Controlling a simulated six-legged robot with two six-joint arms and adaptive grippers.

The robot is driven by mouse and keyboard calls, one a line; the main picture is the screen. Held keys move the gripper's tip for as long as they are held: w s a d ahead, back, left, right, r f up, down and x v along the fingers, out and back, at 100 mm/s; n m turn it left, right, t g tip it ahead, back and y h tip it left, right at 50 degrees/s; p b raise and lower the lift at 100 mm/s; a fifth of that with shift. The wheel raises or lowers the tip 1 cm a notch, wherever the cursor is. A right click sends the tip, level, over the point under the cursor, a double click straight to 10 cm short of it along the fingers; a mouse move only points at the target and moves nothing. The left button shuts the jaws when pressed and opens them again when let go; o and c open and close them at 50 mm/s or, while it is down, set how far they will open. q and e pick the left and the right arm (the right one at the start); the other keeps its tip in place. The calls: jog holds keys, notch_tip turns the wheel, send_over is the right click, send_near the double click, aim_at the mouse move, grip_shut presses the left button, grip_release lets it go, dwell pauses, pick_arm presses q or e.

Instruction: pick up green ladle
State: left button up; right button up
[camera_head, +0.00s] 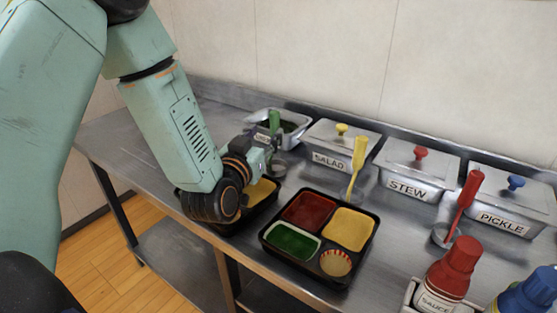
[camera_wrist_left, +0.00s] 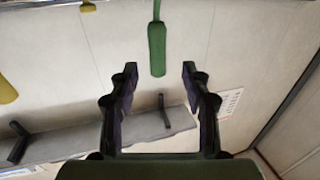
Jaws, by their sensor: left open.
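The green ladle stands with its green handle (camera_head: 274,122) up, in front of the open container at the back left, in the head view. Its metal bowl (camera_head: 279,169) shows low beside my left gripper (camera_head: 268,148). In the left wrist view the green handle (camera_wrist_left: 157,45) hangs from the top of the picture, and its end lies between the spread fingers of my left gripper (camera_wrist_left: 159,72). The gripper is open and empty; I cannot tell whether a finger touches the handle. My right gripper is not in view.
A yellow ladle (camera_head: 359,155) and a red ladle (camera_head: 468,190) stand to the right. Lidded SALAD (camera_head: 328,160), STEW (camera_head: 408,190) and PICKLE (camera_head: 503,220) containers line the back. A filled bento tray (camera_head: 307,270) sits in front. Another tray (camera_head: 232,229) lies partly under my left arm.

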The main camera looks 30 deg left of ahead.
aim_at(273, 122)
pick_arm(q)
jog(key=shift+w+r, duration=0.3)
jog(key=shift+r, duration=0.15)
jog(key=w, duration=0.3)
jog(key=w+b, duration=0.1)
jog(key=w, duration=0.1)
jog(key=shift+w+a+f, duration=0.15)
jog(key=shift+f, duration=0.15)
jog(key=shift+w+r, duration=0.15)
jog(key=shift+w, duration=0.1)
jog(key=shift+r, duration=0.2)
jog(key=shift+w+a+f, duration=0.15)
jog(key=shift+f, duration=0.05)
jog(key=shift+w, duration=0.1)
jog(key=c, duration=0.3)
jog(key=shift+s+r, duration=0.15)
jog(key=shift+s, duration=0.05)
jog(key=c, duration=0.3)
grip_shut()
